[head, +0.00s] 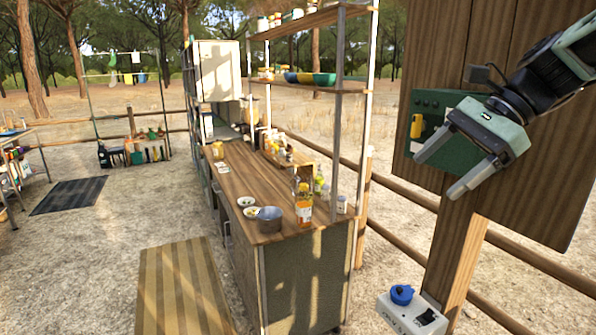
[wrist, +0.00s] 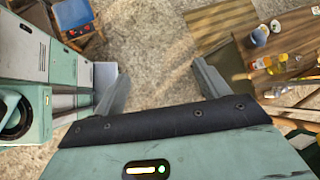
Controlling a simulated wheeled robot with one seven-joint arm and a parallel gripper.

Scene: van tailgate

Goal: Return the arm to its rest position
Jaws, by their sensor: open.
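My gripper (head: 439,173) is at the upper right of the head view, at the end of my raised arm, with its two fingers spread apart and nothing between them. It is in front of a wooden board post that carries a dark green box (head: 432,101). In the wrist view my gripper (wrist: 160,84) also shows open and empty, with bare ground beyond the fingers. I cannot tell from these frames whether the fingers touch the green box.
A wooden counter (head: 228,185) stands in the middle, with a metal pot (head: 269,220), bowls and bottles on it. A box with a blue knob (head: 402,294) is at the lower right. A striped mat (head: 183,290) lies on open ground left of the counter. Wooden rails run behind.

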